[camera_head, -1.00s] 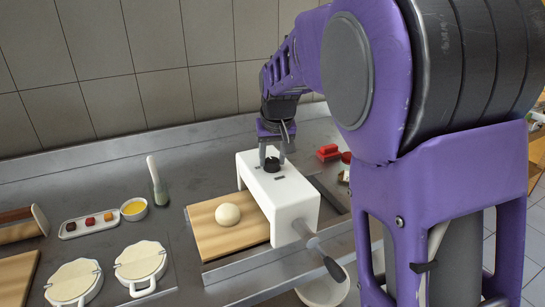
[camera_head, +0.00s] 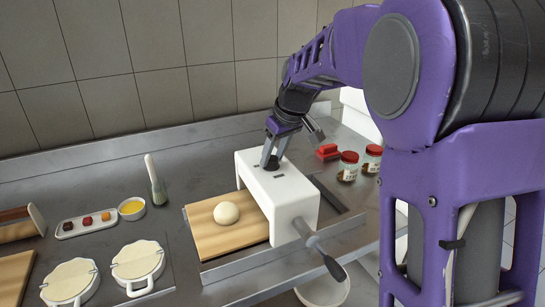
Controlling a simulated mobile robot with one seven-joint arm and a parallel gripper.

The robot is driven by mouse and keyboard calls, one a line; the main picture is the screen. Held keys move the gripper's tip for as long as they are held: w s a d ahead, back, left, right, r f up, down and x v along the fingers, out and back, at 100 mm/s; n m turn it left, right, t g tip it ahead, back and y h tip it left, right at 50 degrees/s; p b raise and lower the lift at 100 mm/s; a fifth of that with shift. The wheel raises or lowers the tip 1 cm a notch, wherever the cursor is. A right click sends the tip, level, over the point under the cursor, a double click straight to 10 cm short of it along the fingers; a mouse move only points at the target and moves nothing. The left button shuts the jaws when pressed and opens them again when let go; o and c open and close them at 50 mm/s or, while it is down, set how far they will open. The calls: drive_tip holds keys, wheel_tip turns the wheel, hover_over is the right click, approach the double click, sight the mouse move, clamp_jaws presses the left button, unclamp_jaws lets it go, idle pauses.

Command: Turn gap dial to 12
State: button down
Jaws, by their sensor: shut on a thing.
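The white dough sheeter (camera_head: 293,196) stands on the steel counter over a wooden board. The gap dial (camera_head: 271,163) is a small dark knob on its top face, mostly covered by my fingers. My gripper (camera_head: 271,156) points down at the dial from above and is shut on it. My wrist leans to the right over the sheeter. The dial's marks are too small to read, so its setting cannot be told. A small dark mark lies on the top face near the dial.
A dough ball (camera_head: 226,213) sits on the wooden board (camera_head: 217,240) left of the sheeter. A crank handle (camera_head: 320,248) sticks out at its front. Red-lidded jars (camera_head: 347,167) and a red object (camera_head: 327,151) stand to the right.

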drive_tip(key=n, duration=0.1)
drive_tip(key=n+y, duration=0.1)
drive_tip(key=n, duration=0.1)
drive_tip(key=shift+w+d+g, duration=0.15)
drive_tip(key=shift+d+g, duration=0.05)
drive_tip(key=shift+g, duration=0.2)
drive_tip(key=shift+n+g+p, duration=0.3)
drive_tip(key=shift+n+g, duration=0.2)
drive_tip(key=shift+n, duration=1.2)
drive_tip(key=shift+c, duration=1.9)
unclamp_jaws()
drive_tip(key=shift+r, duration=0.1)
drive_tip(key=p+v, duration=0.2)
drive_tip(key=v, duration=1.5)
drive_tip(key=shift+w+d, duration=0.15)
drive_tip(key=shift+d, duration=0.2)
